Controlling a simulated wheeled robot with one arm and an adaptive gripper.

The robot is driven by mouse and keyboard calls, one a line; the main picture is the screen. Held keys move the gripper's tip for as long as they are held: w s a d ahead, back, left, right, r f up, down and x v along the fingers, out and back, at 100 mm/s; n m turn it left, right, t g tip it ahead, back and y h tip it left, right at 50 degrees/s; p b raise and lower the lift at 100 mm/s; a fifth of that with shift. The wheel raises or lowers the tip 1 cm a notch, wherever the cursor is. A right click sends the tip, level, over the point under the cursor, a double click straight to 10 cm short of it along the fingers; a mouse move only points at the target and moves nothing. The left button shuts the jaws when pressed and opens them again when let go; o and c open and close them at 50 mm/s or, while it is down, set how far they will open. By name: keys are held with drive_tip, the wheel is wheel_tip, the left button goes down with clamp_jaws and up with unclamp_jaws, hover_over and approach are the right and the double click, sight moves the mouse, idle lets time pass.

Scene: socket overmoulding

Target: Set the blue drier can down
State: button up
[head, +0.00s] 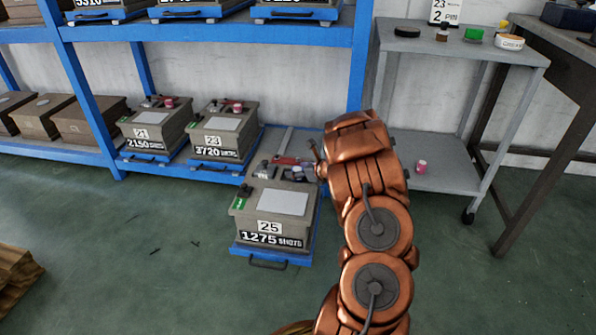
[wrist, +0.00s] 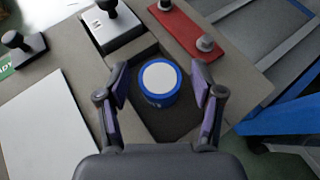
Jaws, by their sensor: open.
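The blue drier can (wrist: 160,84) has a white round top and shows in the wrist view at upper middle. It appears upright in a dark recess (wrist: 160,122) in the top of a grey mould box (wrist: 58,92). My gripper (wrist: 159,78) is open around the can, one purple-grey finger on each side, with gaps visible between fingers and can. Whether the can's base touches the recess floor is hidden. In the head view the mould box marked 25 and 1275 shots (head: 268,212) stands on a blue pull-out tray; I cannot make out the can there.
A black-knobbed block (wrist: 112,24), a red strip with grey knobs (wrist: 192,28) and a white plate (wrist: 48,128) lie close to the fingers. Other mould boxes (head: 152,128) sit on the blue rack (head: 215,38). A grey trolley (head: 440,175) stands right.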

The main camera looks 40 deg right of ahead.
drive_tip(key=shift+r, duration=0.2)
drive_tip(key=p+v, duration=0.4)
drive_tip(key=v, duration=0.8)
drive_tip(key=w+d+r+m+g+h, duration=0.3)
drive_tip(key=r+m+h, duration=0.3)
drive_tip(key=r+m, duration=0.35)
drive_tip(key=s+a+r+m+g+h, duration=0.25)
drive_tip(key=a+r+m, duration=0.25)
drive_tip(key=m, duration=0.5)
drive_tip(key=s+a+m+g+y, duration=0.2)
drive_tip(key=s+a+m, duration=0.3)
drive_tip(key=s+a, duration=0.4)
drive_tip(key=s+a+f+m+g+y, duration=0.1)
drive_tip(key=s+a+m+g+y, duration=0.2)
drive_tip(key=a, duration=1.6)
drive_tip(key=s+a+f+m+g+y, duration=0.1)
drive_tip(key=s+a+m+g+y, duration=0.2)
drive_tip(key=s+a+m, duration=0.5)
drive_tip(key=s+a+g, duration=0.1)
drive_tip(key=s+a, duration=0.5)
drive_tip(key=s, duration=0.2)
drive_tip(key=shift+a+m+g, duration=0.3)
drive_tip(key=shift+m+g, duration=0.05)
